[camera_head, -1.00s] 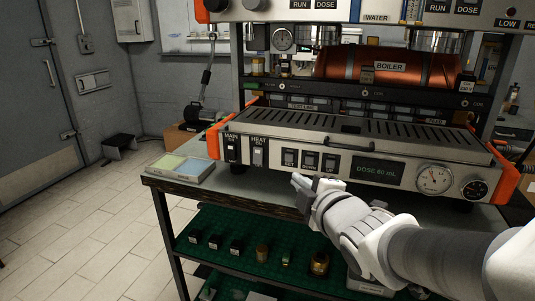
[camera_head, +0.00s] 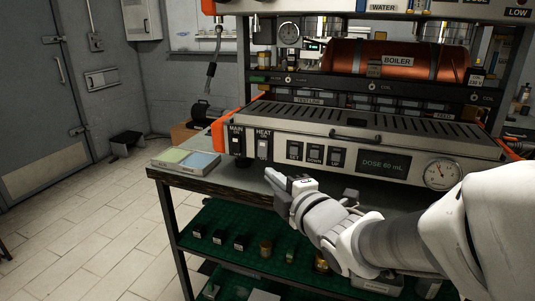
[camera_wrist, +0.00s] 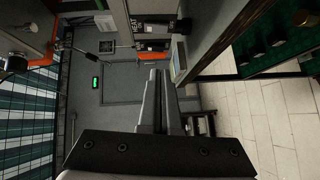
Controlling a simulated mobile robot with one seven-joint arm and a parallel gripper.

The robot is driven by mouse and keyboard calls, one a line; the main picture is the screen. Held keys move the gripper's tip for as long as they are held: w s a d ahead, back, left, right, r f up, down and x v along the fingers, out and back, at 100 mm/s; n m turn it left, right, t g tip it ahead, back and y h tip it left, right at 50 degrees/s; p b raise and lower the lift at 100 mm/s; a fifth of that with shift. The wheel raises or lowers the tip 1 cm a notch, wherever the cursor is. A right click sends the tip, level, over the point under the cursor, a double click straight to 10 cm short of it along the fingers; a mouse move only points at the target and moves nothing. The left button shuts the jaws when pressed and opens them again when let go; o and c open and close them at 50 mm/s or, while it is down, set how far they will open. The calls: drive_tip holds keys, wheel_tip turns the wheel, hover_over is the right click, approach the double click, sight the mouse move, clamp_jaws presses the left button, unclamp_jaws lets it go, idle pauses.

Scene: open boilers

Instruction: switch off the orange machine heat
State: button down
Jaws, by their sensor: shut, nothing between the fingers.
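The orange-sided machine (camera_head: 330,148) stands on the bench, with a silver front panel. Its HEAT switch (camera_head: 264,148), a white rocker in a dark frame, is at the left of that panel, right of the MAIN switch (camera_head: 236,144). I cannot tell which way the HEAT rocker is tipped. My gripper (camera_head: 276,177) is shut and empty, in front of the panel and a little below the HEAT switch in the picture, with no contact visible. In the wrist view its closed fingers (camera_wrist: 160,100) point away from the camera.
SET, DOWN and UP switches (camera_head: 315,153) sit right of HEAT, then a dose display (camera_head: 384,164) and a gauge (camera_head: 440,174). A green shelf (camera_head: 220,222) below holds small items. The floor at left is clear.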

approach(258, 153)
drive_tip(key=a, duration=0.4)
drive_tip(key=shift+w+d+f+b, duration=0.1)
drive_tip(key=shift+w+d+b, duration=0.1)
drive_tip(key=shift+w, duration=0.7)
drive_tip(key=shift+w+d+f+b, duration=0.1)
drive_tip(key=shift+w+d, duration=0.15)
drive_tip(key=shift+w, duration=0.65)
drive_tip(key=shift+w+d+f+b, duration=0.1)
drive_tip(key=shift+w+d+b, duration=0.1)
drive_tip(key=shift+w, duration=0.7)
drive_tip(key=shift+d+f, duration=0.1)
drive_tip(key=shift+d, duration=0.05)
